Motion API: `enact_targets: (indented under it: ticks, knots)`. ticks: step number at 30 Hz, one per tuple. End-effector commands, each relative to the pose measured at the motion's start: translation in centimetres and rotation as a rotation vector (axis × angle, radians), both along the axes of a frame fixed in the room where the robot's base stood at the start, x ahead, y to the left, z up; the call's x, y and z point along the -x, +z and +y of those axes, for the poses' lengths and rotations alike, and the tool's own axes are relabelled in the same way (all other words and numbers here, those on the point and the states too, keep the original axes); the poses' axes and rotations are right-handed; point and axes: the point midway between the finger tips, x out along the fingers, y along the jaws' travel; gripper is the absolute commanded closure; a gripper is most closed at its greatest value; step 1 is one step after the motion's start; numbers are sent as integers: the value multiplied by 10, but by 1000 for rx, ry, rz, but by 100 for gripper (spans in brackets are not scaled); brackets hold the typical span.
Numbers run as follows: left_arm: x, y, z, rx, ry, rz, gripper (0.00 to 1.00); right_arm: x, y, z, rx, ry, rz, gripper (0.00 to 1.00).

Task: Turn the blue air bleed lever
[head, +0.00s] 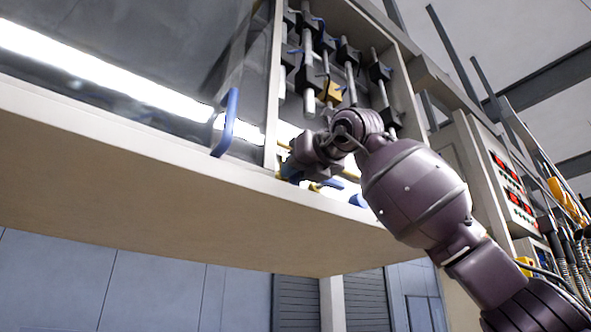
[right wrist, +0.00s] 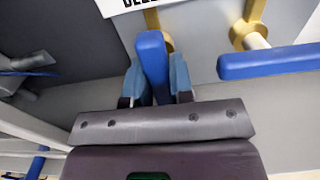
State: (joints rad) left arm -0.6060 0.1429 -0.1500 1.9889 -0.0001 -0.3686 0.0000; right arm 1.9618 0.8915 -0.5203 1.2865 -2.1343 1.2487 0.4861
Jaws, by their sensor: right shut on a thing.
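In the right wrist view a blue lever (right wrist: 152,52) stands upright in the picture, between the two blue-grey fingers of my right gripper (right wrist: 157,80). The gripper is shut on this lever. A brass fitting sits behind the lever's top, under a white label (right wrist: 170,4) whose lettering is cut off by the frame edge. In the head view my right gripper (head: 289,170) reaches into the open cabinet at its lower edge, and my wrist hides most of the held lever. My left gripper is not in view.
A second blue lever (right wrist: 270,62) lies sideways to the right, beside a brass fitting (right wrist: 250,35). In the head view pipes with black valves and a yellow fitting (head: 330,93) hang above my wrist. A blue handle (head: 227,122) is left of the cabinet post. A red-display panel (head: 510,185) stands right.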

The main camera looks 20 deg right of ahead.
Motion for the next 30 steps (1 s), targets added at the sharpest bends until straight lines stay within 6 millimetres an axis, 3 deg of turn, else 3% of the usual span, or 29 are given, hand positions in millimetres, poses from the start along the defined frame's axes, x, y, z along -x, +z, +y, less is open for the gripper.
enact_targets:
  ticks: [3, 4, 8, 20, 30]
  knots:
    - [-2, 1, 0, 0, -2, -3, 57, -1, -2, 1, -1, 1, 6, 100]
    - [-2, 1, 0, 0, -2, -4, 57, -1, -2, 1, -1, 1, 6, 74]
    - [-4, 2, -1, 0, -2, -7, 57, 0, -1, 1, -1, 1, 3, 54]
    - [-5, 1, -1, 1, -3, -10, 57, 6, -1, -3, -1, 0, 0, 53]
    - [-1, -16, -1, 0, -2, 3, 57, 59, -2, -22, 0, -1, -1, 53]
